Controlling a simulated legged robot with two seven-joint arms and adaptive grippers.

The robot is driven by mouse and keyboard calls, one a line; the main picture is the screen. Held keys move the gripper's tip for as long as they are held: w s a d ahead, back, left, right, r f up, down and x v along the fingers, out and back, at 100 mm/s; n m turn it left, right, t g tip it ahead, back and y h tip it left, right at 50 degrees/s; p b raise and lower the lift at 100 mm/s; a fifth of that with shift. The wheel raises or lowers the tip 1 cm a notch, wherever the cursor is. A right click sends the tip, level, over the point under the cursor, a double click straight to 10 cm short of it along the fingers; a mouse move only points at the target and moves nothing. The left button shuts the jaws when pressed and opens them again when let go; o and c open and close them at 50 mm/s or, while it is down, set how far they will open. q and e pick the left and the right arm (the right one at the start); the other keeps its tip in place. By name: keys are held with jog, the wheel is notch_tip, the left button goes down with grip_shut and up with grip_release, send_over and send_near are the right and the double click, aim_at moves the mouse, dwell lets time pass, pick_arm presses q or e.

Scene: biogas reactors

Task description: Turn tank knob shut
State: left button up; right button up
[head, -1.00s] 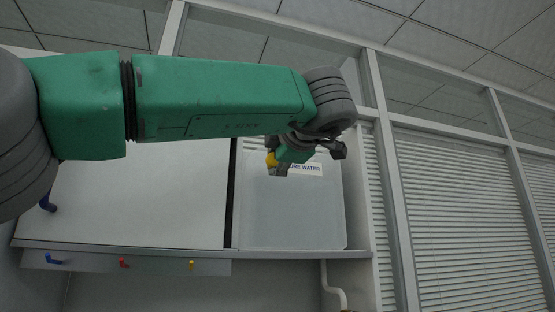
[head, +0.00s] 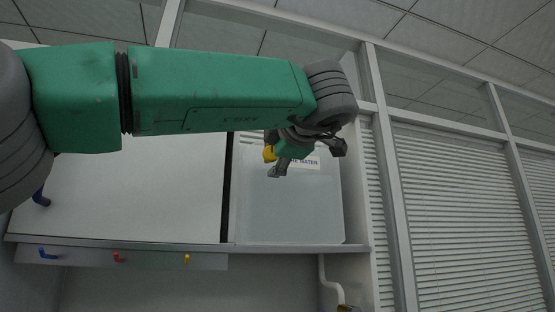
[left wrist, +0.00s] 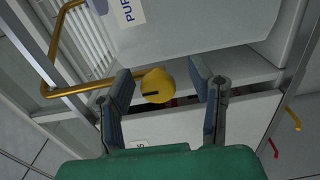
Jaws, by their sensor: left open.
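The yellow knob (left wrist: 157,86) shows in the left wrist view, with a dark slot or mark on its face. My left gripper (left wrist: 161,76) is open, with one finger on each side of the knob. Gaps show between the fingers and the knob, so they look apart from it. In the head view the yellow knob (head: 269,153) peeks out beside my left gripper (head: 298,158), in front of the pale tank (head: 290,210) labelled PURE WATER. The gripper hides part of the label. My right gripper is not in view.
A brass pipe (left wrist: 78,90) bends close to the left finger in the wrist view. Blue, red and yellow handles (head: 117,257) sit on a ledge below a large white panel (head: 140,195). A white pipe (head: 329,280) runs down below the tank. Window blinds stand to the right.

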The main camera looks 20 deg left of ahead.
pick_arm(q)
jog(key=v, duration=1.1)
jog(key=shift+d, duration=0.4)
jog(key=shift+s+a+f, duration=0.1)
jog(key=shift+a, duration=0.05)
